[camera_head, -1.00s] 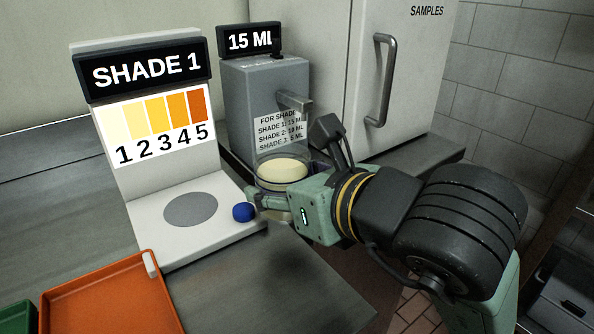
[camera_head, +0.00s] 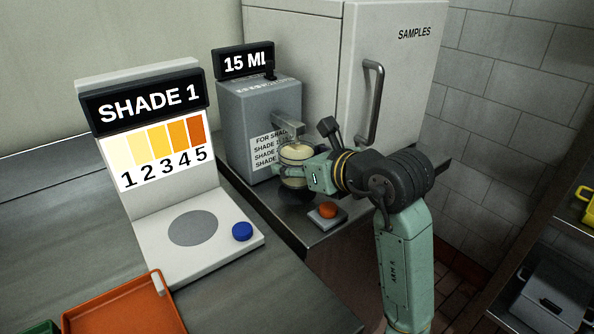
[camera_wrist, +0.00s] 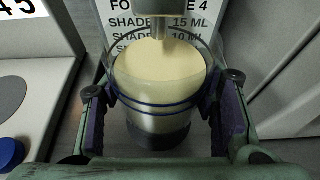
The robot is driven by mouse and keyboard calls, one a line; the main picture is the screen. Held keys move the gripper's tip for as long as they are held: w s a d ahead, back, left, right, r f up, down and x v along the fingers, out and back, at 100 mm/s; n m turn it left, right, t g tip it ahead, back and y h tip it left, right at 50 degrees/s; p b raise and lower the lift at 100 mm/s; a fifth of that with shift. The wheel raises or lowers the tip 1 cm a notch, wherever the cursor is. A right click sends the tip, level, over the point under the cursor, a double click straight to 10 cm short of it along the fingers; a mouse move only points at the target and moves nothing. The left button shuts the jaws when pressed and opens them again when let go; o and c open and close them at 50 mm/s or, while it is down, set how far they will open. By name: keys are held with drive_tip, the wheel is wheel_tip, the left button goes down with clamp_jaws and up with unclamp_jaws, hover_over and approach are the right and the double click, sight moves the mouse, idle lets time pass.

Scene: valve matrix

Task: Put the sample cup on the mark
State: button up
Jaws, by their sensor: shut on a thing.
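The sample cup (camera_head: 297,154) is clear with blue rings and holds pale yellow contents. My gripper (camera_head: 298,172) is shut on it from the side. In the wrist view the cup (camera_wrist: 158,85) stands between both fingers, apparently upright, with the dispenser spout (camera_wrist: 160,22) above its mouth. A dark round shape (camera_head: 296,194) shows beneath the cup; I cannot tell whether the cup touches it. A grey round mark (camera_head: 193,228) on the white base of the shade stand (camera_head: 150,232) is empty.
The grey dispenser (camera_head: 245,125) carries a "15 ML" display (camera_head: 245,60). An orange-red button (camera_head: 328,210) sits in front of the dispenser, near the arm. A blue button (camera_head: 242,231) is on the stand. An orange tray (camera_head: 120,310) lies at front left. A samples cabinet (camera_head: 400,85) stands behind.

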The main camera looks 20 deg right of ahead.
drive_tip(key=shift+f+p, duration=0.3)
drive_tip(key=shift+f, duration=1.2)
drive_tip(key=shift+f, duration=0.2)
drive_tip(key=o, duration=1.5)
drive_tip(key=shift+c, duration=0.2)
drive_tip(key=shift+r, duration=0.25)
drive_tip(key=b+v, duration=0.3)
drive_tip(key=v, duration=0.9)
